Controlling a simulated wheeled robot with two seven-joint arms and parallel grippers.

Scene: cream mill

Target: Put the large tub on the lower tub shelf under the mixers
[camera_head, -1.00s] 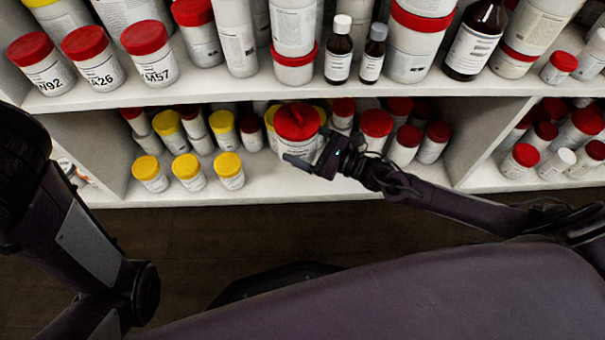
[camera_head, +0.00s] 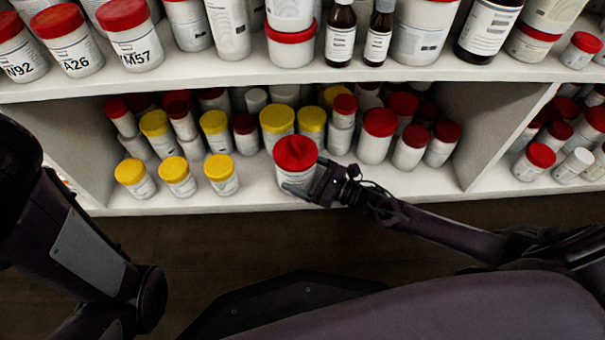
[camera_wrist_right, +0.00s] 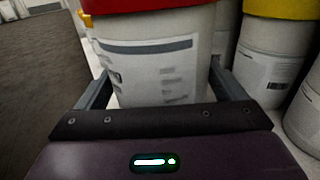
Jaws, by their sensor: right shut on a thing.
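The large tub (camera_head: 295,165) is white with a red lid and a printed label. It is at the front edge of the lower shelf (camera_head: 262,190) in the head view. My right gripper (camera_head: 305,193) is shut on it from the front right. In the right wrist view the tub (camera_wrist_right: 155,65) fills the space between the two fingers of the right gripper (camera_wrist_right: 160,92), its lid cut off by the top edge. I cannot tell whether its base touches the shelf. My left arm is at the left of the head view, but its gripper is out of view.
Yellow-lidded tubs (camera_head: 277,118) stand close behind the held tub. Small yellow-lidded jars (camera_head: 221,174) line the front at left, and red-lidded tubs (camera_head: 376,137) stand at right. The upper shelf (camera_head: 190,75) overhangs them. The dark floor (camera_head: 240,240) in front is clear.

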